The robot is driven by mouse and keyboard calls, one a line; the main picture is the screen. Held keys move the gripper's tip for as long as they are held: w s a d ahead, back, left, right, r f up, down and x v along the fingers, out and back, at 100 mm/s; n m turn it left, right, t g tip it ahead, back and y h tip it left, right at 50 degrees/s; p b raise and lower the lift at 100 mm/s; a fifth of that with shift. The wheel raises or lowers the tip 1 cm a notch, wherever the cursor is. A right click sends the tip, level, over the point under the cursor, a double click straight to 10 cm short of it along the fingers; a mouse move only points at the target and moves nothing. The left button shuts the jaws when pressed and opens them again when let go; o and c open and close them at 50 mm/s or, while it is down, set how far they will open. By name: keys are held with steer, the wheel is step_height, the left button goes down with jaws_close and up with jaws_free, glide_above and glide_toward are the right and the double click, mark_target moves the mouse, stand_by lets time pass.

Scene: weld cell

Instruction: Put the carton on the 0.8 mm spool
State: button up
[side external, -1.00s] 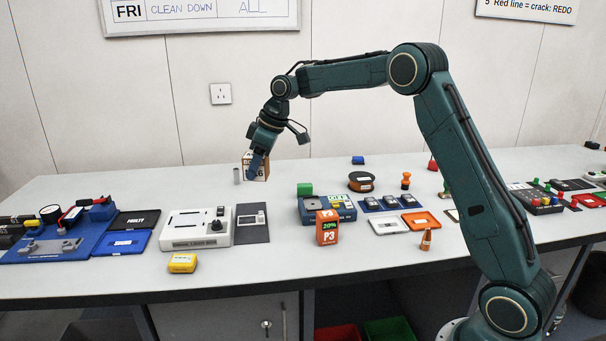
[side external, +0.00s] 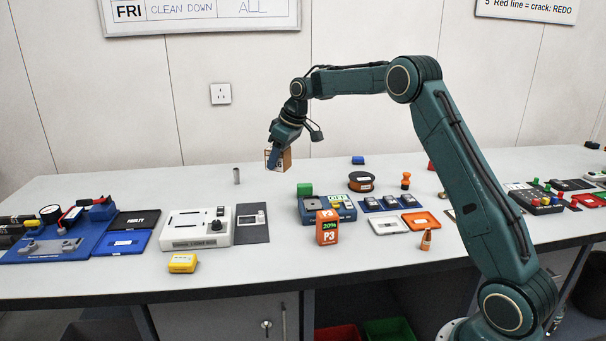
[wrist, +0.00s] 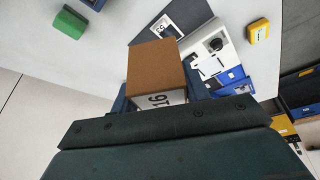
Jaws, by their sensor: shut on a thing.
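The carton (side external: 286,160) is a small brown box with a white printed face. My gripper (side external: 275,155) is shut on it and holds it above the back of the bench, left of the spool. In the wrist view the carton's brown face (wrist: 156,66) shows between the jaws, with part of its printed face below. The spool (side external: 361,182) lies flat toward the back of the bench, black with an orange-brown winding. Its small label is too small to read, and its top is bare. The spool does not show in the wrist view.
A green block (side external: 304,188) and a blue device (side external: 340,211) stand left of the spool, an orange stamp-like piece (side external: 405,181) right of it. A small grey cylinder (side external: 237,176) stands left of the carton.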

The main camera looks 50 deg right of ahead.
steer(key=s+d+f+m+h, duration=0.1)
steer(key=d+f+m, duration=0.15)
steer(key=d, duration=0.75)
steer(key=s+d+f+m+h, duration=0.15)
steer(key=d+m, duration=0.25)
steer(key=d, duration=0.5)
steer(key=m+g+h, duration=0.1)
steer(key=m+h, duration=0.1)
steer(key=m, duration=0.4)
glide_above(363, 178)
steer(key=s, duration=0.1)
steer(key=f, duration=0.2)
steer(key=shift+n, duration=0.25)
steer(key=shift+a+f, duration=0.25)
steer(key=shift+f, duration=1.75)
steer(key=shift+a+f, duration=0.2)
steer(key=shift+f, duration=1.75)
steer(key=shift+f, duration=0.15)
steer(key=o, duration=1.3)
steer(key=shift+f, duration=0.1)
steer(key=v, duration=1.2)
steer(key=shift+r, duration=0.2)
steer(key=shift+r, duration=0.1)
